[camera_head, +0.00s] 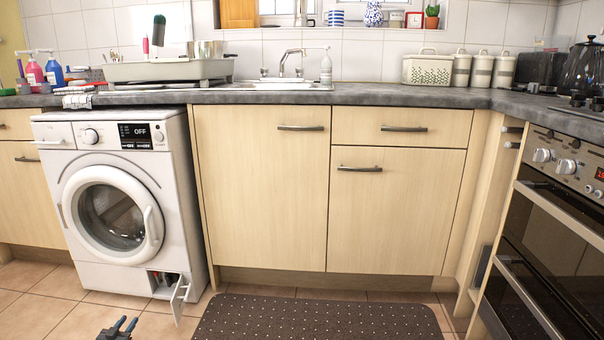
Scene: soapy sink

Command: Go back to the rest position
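My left gripper (125,325) shows at the bottom edge of the head view, low over the tiled floor and in front of the washing machine (60,190). Its two dark fingers point up and away with a gap between them, and I see nothing held. Most of the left arm is out of the frame. My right gripper is not in view. The sink (290,84) is set into the grey worktop (400,97), under a chrome tap (289,60).
A small flap (180,298) stands open at the washing machine's lower right, close to my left gripper. A dark dotted mat (315,318) lies on the floor ahead. Closed cupboards (262,195) line the front. An oven (550,250) stands at the right.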

